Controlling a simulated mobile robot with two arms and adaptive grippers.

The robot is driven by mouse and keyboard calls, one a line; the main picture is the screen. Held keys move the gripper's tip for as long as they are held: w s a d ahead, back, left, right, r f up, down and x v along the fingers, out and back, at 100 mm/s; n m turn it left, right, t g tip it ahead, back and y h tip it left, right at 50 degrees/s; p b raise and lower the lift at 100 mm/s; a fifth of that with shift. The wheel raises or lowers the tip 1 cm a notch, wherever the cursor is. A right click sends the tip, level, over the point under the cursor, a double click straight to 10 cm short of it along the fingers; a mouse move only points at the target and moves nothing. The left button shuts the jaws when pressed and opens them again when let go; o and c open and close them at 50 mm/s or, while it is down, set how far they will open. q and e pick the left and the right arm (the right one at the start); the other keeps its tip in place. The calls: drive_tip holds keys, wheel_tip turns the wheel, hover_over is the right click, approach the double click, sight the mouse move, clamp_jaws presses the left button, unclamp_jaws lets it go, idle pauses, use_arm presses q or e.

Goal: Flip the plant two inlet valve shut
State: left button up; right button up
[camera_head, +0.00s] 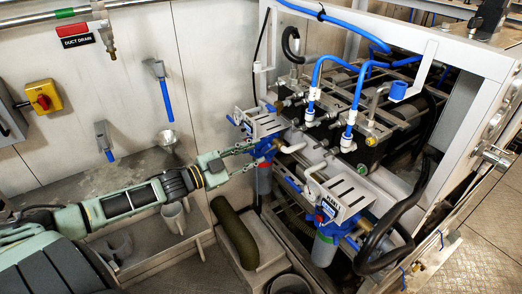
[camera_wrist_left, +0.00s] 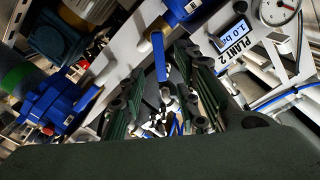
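The plant two unit (camera_head: 262,122) is the far blue filter assembly with a slotted metal plate. Its "PLANT 2" plate (camera_wrist_left: 278,72) shows at the upper right of the left wrist view, with a small display and a gauge. A blue valve lever (camera_wrist_left: 159,57) stands between the fingers of my left gripper (camera_wrist_left: 160,82); no clear contact with it shows. In the head view my left gripper (camera_head: 256,158) reaches in from the left, fingers apart, beside the plant two unit. The lever cannot be made out there behind the fingers. My right gripper is not in view.
A similar near unit (camera_head: 336,205) stands to the right, with a blue filter below. Blue hoses (camera_head: 330,62) and a white frame (camera_head: 440,45) surround the units.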

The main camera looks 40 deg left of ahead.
sight(266, 148)
use_arm(q)
drive_tip(key=shift+x, duration=1.55)
drive_tip(key=shift+c, duration=0.3)
